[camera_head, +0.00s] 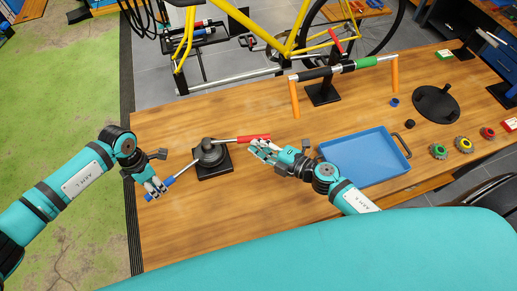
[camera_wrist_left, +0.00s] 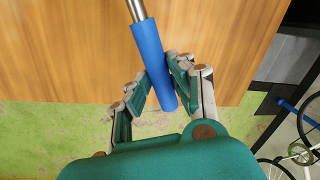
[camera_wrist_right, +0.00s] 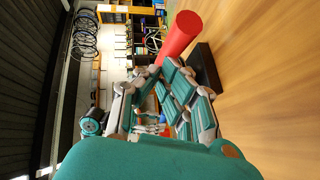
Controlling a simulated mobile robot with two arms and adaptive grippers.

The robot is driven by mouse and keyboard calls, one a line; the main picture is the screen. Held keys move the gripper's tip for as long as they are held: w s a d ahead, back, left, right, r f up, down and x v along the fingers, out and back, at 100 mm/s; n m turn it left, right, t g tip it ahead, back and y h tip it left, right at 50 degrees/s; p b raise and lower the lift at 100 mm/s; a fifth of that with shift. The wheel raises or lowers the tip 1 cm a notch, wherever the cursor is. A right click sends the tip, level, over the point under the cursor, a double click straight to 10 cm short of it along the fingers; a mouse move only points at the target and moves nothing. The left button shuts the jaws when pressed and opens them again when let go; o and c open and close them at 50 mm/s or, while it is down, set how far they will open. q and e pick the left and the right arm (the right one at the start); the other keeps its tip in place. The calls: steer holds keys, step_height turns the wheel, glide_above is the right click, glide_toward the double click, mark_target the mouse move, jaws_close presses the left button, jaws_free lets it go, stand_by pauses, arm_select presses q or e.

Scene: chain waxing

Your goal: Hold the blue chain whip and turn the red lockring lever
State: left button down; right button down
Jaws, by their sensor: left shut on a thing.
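The blue chain whip handle (camera_head: 160,187) slants down-left from the black stand's round tool head (camera_head: 209,152). My left gripper (camera_head: 154,187) is shut on this handle. In the left wrist view the blue grip (camera_wrist_left: 150,55) passes between the fingers, its bare metal shaft running up. The red lockring lever (camera_head: 254,138) points right from the same head. My right gripper (camera_head: 258,150) is just below the lever's outer end. In the right wrist view the red lever (camera_wrist_right: 181,36) lies just beyond the fingertips (camera_wrist_right: 160,72). I cannot tell whether the fingers touch it or how far apart they are.
The black base plate (camera_head: 214,171) sits on the wooden table (camera_head: 245,215). A blue tray (camera_head: 365,157) lies right of my right gripper. An orange-legged bar stand (camera_head: 323,94) stands behind. A yellow bicycle (camera_head: 290,47) is beyond the table. The table's front left is clear.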

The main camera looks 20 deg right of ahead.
arm_select(q)
steer(key=shift+w+r, duration=0.15)
steer(key=shift+w, duration=0.05)
steer(key=shift+a, duration=0.1)
arm_select(e)
steer(key=w+d+n+g+y, duration=0.1)
steer(key=w+n+g+y, duration=0.2)
steer(key=w, duration=0.6)
steer(key=shift+w+d+r, duration=0.15)
steer(key=shift+d, duration=0.25)
arm_select(q)
steer(key=c, duration=1.4)
jaws_free()
steer(key=o, duration=0.3)
steer(key=shift+s, duration=0.1)
arm_select(e)
steer(key=v, duration=1.3)
steer(key=shift+w+d+r, duration=0.15)
steer(key=shift+w+d, duration=0.1)
steer(key=shift+w, duration=0.15)
